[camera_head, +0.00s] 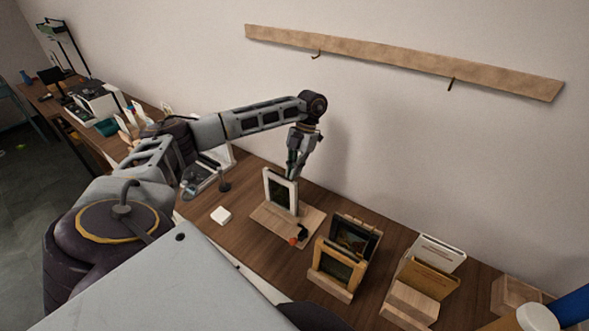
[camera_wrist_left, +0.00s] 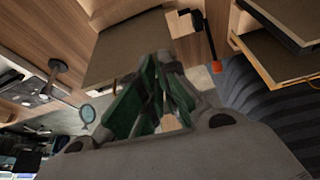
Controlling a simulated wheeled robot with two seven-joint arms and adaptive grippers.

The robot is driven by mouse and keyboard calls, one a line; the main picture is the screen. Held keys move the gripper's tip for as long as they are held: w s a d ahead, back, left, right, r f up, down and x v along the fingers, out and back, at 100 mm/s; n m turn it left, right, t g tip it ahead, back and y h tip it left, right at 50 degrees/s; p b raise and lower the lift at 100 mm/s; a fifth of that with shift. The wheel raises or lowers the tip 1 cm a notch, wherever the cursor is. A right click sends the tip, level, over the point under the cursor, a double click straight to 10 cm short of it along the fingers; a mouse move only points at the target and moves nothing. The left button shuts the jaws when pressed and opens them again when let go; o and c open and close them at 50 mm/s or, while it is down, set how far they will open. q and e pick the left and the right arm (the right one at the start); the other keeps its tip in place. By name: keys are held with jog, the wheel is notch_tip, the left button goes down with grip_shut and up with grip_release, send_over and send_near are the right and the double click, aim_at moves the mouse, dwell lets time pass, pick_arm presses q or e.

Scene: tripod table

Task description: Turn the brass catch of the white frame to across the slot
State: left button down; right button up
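The white frame (camera_head: 268,190) stands upright, leaning slightly, on a light wooden board (camera_head: 268,221) on the table. Its front with a dark picture faces the head camera. My left gripper (camera_head: 292,172) points down at the frame's top right edge, close to it or just behind it. In the wrist view the green-padded fingers (camera_wrist_left: 157,72) are close together. I cannot tell whether they touch the frame or hold anything. The brass catch and the slot cannot be made out; the fingers or the frame hide them. My right gripper is not in view.
A black tool with an orange-red end (camera_head: 298,236) is at the board's right side. Wooden frames (camera_head: 335,268) and a card holder (camera_head: 425,280) stand to the right. A hook rail (camera_head: 400,59) is on the wall.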

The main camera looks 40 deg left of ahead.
pick_arm(q)
jog(key=shift+n, duration=0.4)
jog(key=c, duration=1.9)
grip_release()
jog(key=shift+c, duration=0.2)
jog(key=shift+r, duration=0.1)
jog(key=v, duration=0.7)
jog(key=shift+w+a+r, duration=0.1)
jog(key=shift+a+r, duration=0.05)
jog(key=shift+r, duration=0.05)
jog(key=shift+f, duration=0.1)
